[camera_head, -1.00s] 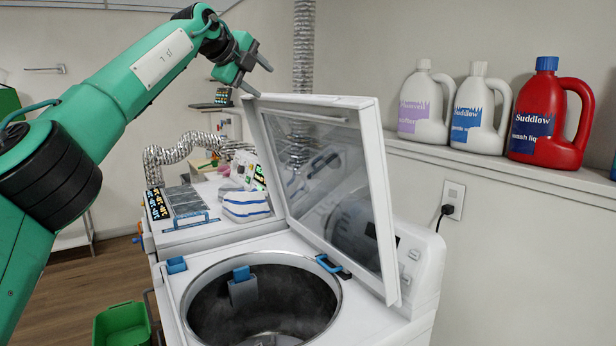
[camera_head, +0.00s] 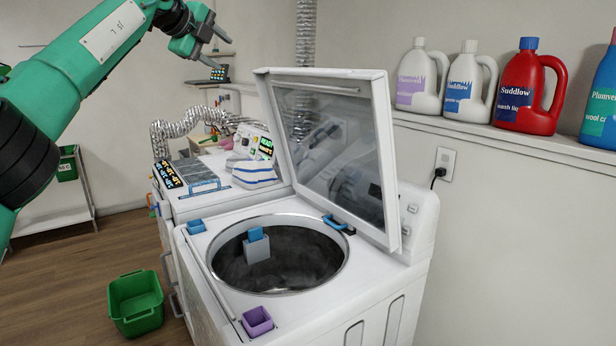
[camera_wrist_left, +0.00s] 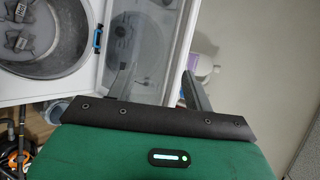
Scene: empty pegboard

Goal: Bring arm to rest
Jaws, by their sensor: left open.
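My left gripper (camera_head: 215,46) is open and empty at the top of the head view, high above and left of the washer's raised lid. My green left arm comes in from the left. In the left wrist view the gripper's two fingers (camera_wrist_left: 155,88) stand apart with nothing between them. The top-loading washer (camera_head: 330,310) has its glass lid (camera_head: 335,150) standing open, with the dark drum (camera_head: 300,262) exposed. The lid and drum also show in the left wrist view. My right gripper is not in view.
A green bin (camera_head: 135,303) stands on the floor left of the washer. A second machine with a folded striped cloth (camera_head: 253,173) stands behind. Open floor lies at the left.

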